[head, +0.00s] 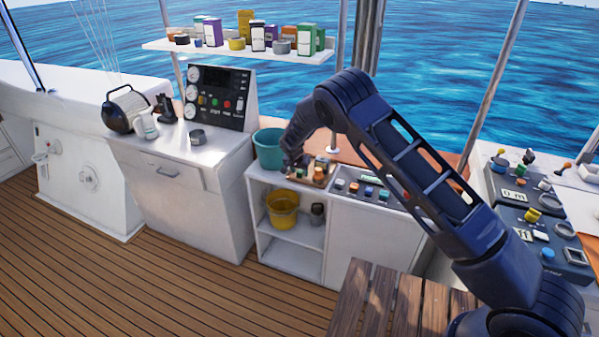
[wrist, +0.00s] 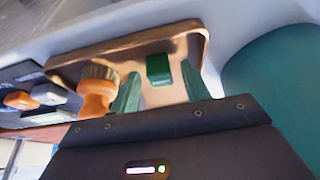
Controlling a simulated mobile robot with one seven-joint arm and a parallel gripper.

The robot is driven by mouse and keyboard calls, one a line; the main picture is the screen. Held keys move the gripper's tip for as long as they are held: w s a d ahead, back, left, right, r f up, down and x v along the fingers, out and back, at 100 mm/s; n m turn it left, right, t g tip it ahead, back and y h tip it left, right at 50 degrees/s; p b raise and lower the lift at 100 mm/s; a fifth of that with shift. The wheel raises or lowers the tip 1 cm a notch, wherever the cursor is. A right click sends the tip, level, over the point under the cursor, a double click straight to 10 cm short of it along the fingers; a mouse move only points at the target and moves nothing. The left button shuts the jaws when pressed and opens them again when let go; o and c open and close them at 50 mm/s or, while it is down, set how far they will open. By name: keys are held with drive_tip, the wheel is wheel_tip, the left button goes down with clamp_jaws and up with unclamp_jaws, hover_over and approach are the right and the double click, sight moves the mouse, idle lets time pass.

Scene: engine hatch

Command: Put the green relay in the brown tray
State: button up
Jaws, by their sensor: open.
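The brown tray (head: 318,184) sits on the white counter, and it fills the upper middle of the wrist view (wrist: 198,42). The green relay (wrist: 158,69) is a small dark green block inside the tray, with bare tray floor around it. My gripper (wrist: 162,88) is over the tray, its two green fingers spread to either side of the relay with visible gaps. In the head view my gripper (head: 297,164) is at the tray's left end and partly hides it; the relay is too small there to tell for sure.
An orange knobbed part (wrist: 97,92) stands in the tray left of the fingers. A teal bucket (head: 268,150) stands close beside the tray; it also shows in the wrist view (wrist: 275,75). A switch panel (head: 368,190) lies on the tray's other side.

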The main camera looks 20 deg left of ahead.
drive_tip(key=v, duration=1.2)
drive_tip(key=shift+r, duration=0.15)
